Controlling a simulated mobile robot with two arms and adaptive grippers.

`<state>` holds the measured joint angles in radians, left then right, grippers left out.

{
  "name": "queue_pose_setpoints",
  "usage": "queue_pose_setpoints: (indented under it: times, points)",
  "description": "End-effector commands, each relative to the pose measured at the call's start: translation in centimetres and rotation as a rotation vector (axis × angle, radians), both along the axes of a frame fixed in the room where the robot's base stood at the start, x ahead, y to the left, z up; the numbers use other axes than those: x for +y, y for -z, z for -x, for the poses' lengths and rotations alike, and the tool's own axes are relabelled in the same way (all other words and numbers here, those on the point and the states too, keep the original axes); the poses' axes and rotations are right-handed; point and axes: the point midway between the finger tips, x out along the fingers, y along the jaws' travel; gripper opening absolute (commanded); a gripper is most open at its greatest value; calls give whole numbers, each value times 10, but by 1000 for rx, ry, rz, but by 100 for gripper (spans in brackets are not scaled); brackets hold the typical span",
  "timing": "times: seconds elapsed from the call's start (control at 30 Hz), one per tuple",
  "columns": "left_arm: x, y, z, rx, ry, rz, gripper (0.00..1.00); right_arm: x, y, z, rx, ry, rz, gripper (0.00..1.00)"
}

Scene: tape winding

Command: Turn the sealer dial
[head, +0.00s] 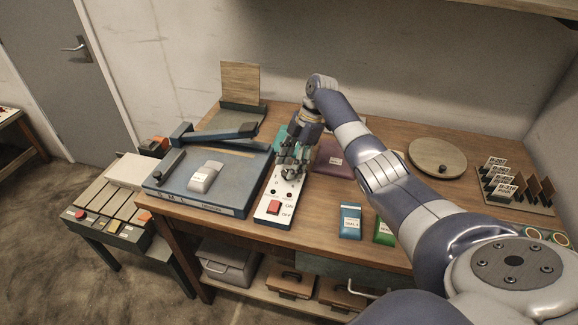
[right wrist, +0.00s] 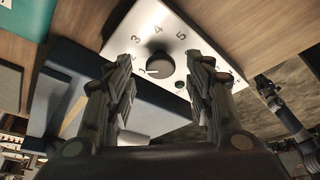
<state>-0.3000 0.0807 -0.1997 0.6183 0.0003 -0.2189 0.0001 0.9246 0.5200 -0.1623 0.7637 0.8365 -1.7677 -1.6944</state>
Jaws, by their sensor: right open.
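The dial (right wrist: 160,66) is a round dark knob with a light pointer line on a white control panel (right wrist: 125,30). Numbers 3, 4 and 5 show beside it in the right wrist view; other marks are partly hidden. In the head view the panel (head: 265,215) lies on the table, and the gripper hides the dial. My right gripper (head: 292,168) is over the panel's far part. In the right wrist view the right gripper (right wrist: 162,62) is open, one finger on each side of the dial; I see no clear contact. My left gripper is not in view.
A red ON/OFF switch (head: 273,208) is at the panel's near end. The blue sealer (head: 225,165) with a raised-looking lever stands left of it. Small packets (head: 350,222) and a round wooden disc (head: 437,157) lie to the right.

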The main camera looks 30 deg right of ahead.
Motion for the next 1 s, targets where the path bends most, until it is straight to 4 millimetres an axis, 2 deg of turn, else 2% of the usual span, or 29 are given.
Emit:
queue_pose_setpoints:
  times: [0.3, 0.5, 0.7, 1.0]
  points:
    - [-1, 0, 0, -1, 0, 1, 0, -26, -63, 0, -7, 2, 2, 49]
    - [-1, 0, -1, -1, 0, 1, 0, -37, -91, 2, -4, 1, 0, 49]
    - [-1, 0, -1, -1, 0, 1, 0, -40, -101, 2, -4, -1, 0, 49]
    - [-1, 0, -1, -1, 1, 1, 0, -40, -101, 2, -4, -1, 0, 49]
